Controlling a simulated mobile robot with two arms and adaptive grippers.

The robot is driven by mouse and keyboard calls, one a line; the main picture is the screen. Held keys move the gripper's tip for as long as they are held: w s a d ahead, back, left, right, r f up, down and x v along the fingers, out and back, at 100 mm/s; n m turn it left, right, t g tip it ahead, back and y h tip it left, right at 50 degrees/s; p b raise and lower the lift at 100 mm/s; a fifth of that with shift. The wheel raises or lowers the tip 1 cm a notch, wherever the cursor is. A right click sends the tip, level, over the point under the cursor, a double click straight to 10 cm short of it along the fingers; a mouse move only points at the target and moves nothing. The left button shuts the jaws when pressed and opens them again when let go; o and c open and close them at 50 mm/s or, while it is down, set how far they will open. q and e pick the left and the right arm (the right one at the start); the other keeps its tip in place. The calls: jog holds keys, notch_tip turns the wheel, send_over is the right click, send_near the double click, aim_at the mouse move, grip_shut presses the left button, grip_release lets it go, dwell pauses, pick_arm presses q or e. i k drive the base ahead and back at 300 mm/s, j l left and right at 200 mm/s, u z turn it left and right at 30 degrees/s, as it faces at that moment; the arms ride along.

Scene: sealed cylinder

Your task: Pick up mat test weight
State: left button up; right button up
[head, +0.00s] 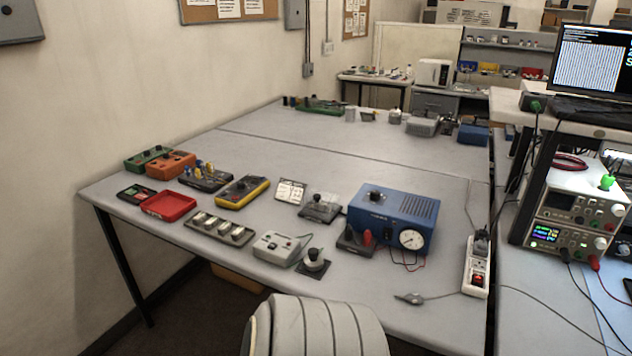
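A small weight with a dark round knob (314,254) and a pale base stands upright on a square black mat (325,270). It is near the front edge of the grey bench, in the middle of the head view. I take it to be the mat test weight. Neither of my grippers shows in this view. Nothing is seen touching the weight.
A white box with a lever (272,248) stands close left of the mat. A blue gauge unit (420,212) is behind right. A power strip (476,270) lies further right. A pale ribbed shape (315,325), like a chair back, fills the bottom edge before the bench (360,308).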

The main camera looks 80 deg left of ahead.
aim_at(313, 262)
jog(key=u, duration=2.7)
